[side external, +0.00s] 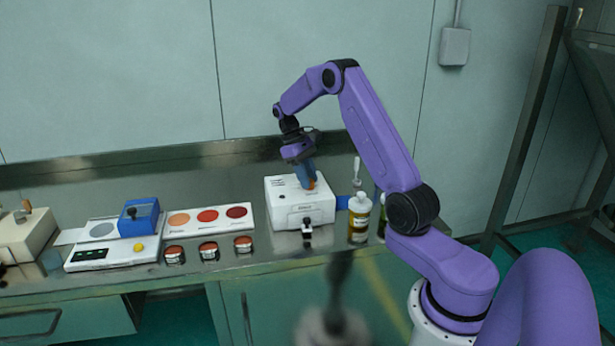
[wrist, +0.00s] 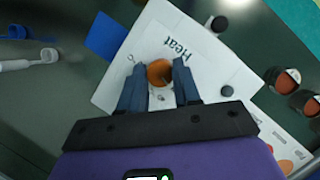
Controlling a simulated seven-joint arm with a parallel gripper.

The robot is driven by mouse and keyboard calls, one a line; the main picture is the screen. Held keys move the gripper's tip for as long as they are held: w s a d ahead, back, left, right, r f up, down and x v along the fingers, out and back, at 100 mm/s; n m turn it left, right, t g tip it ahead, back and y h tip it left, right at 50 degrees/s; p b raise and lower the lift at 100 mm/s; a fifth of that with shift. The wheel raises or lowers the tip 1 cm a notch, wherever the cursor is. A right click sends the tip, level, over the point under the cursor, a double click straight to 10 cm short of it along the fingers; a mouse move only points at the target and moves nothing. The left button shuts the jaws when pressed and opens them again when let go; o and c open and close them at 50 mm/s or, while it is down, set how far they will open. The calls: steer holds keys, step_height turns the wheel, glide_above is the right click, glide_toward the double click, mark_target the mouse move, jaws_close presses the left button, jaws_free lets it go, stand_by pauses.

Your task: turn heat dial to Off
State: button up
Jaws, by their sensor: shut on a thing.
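The heat dial is a round orange-brown knob (wrist: 160,71) on top of a white box (wrist: 128,88), beside the printed word "Heat". In the side view the dial (side external: 312,184) shows only as a small orange patch by my fingertips, and the white box (side external: 284,215) stands on the steel bench. My gripper (side external: 307,174) points down onto the box. In the wrist view my gripper's blue fingers (wrist: 158,79) are shut on the dial, one on each side. The dial's setting cannot be read, as the fingers and the small size hide its marks.
A yellow-labelled bottle (side external: 359,218) stands just right of the box. A blue-and-white device (side external: 110,255), a colour sample card (side external: 208,218) and several small jars (side external: 208,250) are to the left. A small black-and-white item (side external: 307,228) is at the box front.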

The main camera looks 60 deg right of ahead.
stand_by(0.4)
steer(key=o, duration=1)
steer(key=shift+r, duration=0.1)
steer(key=v, duration=1.1)
steer(key=shift+w+r, duration=0.15)
steer(key=shift+r, duration=0.25)
